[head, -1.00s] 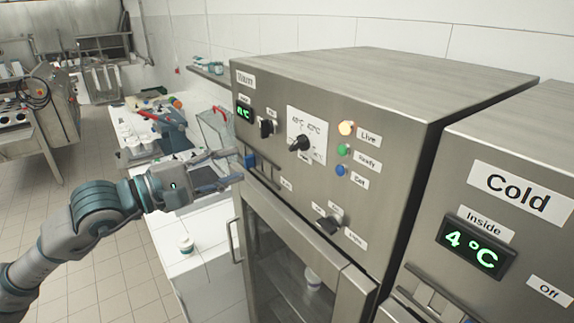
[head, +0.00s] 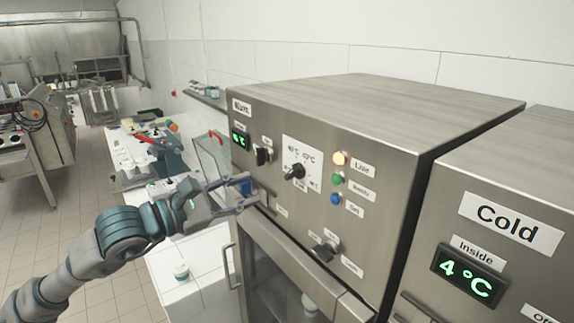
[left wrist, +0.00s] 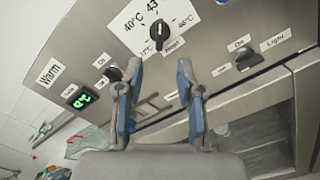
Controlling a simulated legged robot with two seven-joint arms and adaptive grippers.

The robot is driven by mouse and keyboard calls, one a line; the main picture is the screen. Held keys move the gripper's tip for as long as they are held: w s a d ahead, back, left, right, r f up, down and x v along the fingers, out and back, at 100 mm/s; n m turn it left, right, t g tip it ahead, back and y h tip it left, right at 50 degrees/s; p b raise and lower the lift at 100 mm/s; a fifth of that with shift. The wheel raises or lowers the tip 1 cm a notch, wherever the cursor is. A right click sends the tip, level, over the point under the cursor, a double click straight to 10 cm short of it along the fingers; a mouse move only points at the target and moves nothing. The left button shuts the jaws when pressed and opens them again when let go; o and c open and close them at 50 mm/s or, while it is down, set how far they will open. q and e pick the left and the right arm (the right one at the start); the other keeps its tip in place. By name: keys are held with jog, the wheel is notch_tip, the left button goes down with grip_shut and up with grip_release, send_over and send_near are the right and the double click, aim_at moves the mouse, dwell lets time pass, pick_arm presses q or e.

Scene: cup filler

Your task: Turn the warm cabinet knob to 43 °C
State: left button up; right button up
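The warm cabinet (head: 330,140) is a steel box with a "Warm" label and a green display (head: 240,140). Its temperature knob (head: 295,172) is black on a white dial plate; in the left wrist view the knob (left wrist: 160,34) is upper middle, with 40, 43 and 46 °C marks around it. I cannot read its pointer setting surely. My left gripper (head: 243,194) is in front of the panel, left of and below the knob. In the left wrist view my left gripper (left wrist: 160,72) is open and empty, fingers below the knob, apart from it. My right gripper is not in view.
A smaller switch (head: 263,155) sits left of the dial, lamps (head: 337,180) right of it. A light switch (head: 326,250) is below. The cold cabinet (head: 510,190) stands at right.

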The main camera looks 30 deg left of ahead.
aim_at(289, 175)
pick_arm(q)
jog(key=p+x, duration=0.6)
jog(key=x, duration=0.3)
jog(key=shift+w+r, duration=0.15)
jog(key=shift+w, duration=0.15)
jog(key=shift+w+d+p, duration=0.3)
jog(key=shift+w+d, duration=0.1)
jog(key=shift+w, duration=0.2)
grip_shut()
